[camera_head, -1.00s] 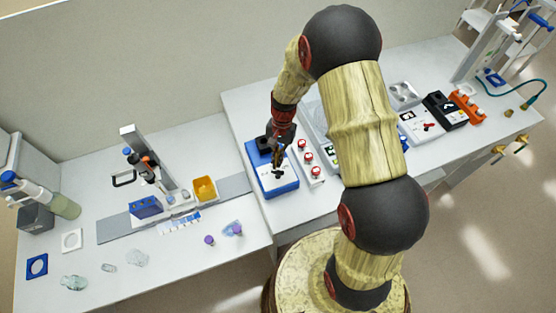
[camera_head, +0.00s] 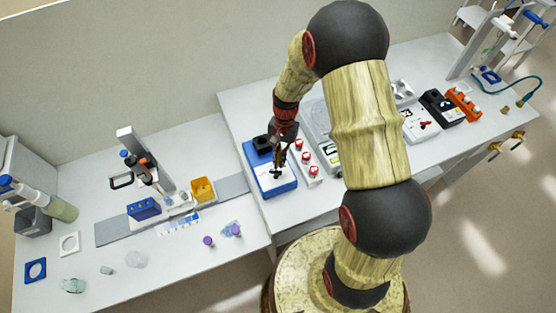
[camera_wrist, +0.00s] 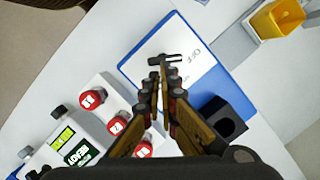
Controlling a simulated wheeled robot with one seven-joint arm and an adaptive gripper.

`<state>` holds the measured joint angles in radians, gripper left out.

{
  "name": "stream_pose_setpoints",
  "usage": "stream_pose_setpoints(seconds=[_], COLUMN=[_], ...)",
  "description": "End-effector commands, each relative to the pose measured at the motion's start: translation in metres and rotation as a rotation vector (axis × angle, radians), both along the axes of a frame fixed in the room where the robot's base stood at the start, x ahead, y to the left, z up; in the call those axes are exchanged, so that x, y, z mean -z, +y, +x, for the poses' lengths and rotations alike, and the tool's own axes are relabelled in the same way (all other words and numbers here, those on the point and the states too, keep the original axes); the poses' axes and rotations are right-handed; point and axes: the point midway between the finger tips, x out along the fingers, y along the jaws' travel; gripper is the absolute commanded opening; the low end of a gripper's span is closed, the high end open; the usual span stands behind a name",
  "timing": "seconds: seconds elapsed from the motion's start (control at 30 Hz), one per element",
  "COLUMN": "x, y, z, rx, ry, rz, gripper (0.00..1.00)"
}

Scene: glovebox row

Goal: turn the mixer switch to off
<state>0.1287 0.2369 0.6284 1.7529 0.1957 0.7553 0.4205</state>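The mixer is a blue box (camera_head: 286,188) with a white top plate; it also shows in the wrist view (camera_wrist: 130,68). Its black switch (camera_wrist: 170,58) stands on the white plate, beside printed lettering that seems to read OFF (camera_wrist: 193,55). In the head view the switch (camera_head: 277,173) is small and partly covered. My gripper (camera_head: 279,165) points down over the plate. In the wrist view my gripper's (camera_wrist: 163,85) fingertips are close together, with a narrow gap, right at the near part of the switch. I cannot tell whether they grip it.
A block with several red-capped knobs (camera_head: 307,158) stands close right of the mixer. A black holder (camera_wrist: 224,120) is on the mixer's back corner. A yellow container (camera_head: 203,190) stands to the left.

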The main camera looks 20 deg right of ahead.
Motion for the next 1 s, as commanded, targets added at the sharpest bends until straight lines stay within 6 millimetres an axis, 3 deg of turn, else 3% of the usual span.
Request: stream_pose_setpoints(seconds=[0.2,0.43,0.63,1.0], x=[-0.047,-0.085,-0.099,-0.101], y=[-0.008,-0.014,-0.017,-0.017], z=[0.017,0.027,0.03,0.031], rx=[0.002,0.003,0.004,0.004], ry=[-0.018,-0.022,-0.021,-0.023], rz=[-0.002,-0.004,-0.004,-0.004], gripper=[0.0,0.0,0.0,0.0])
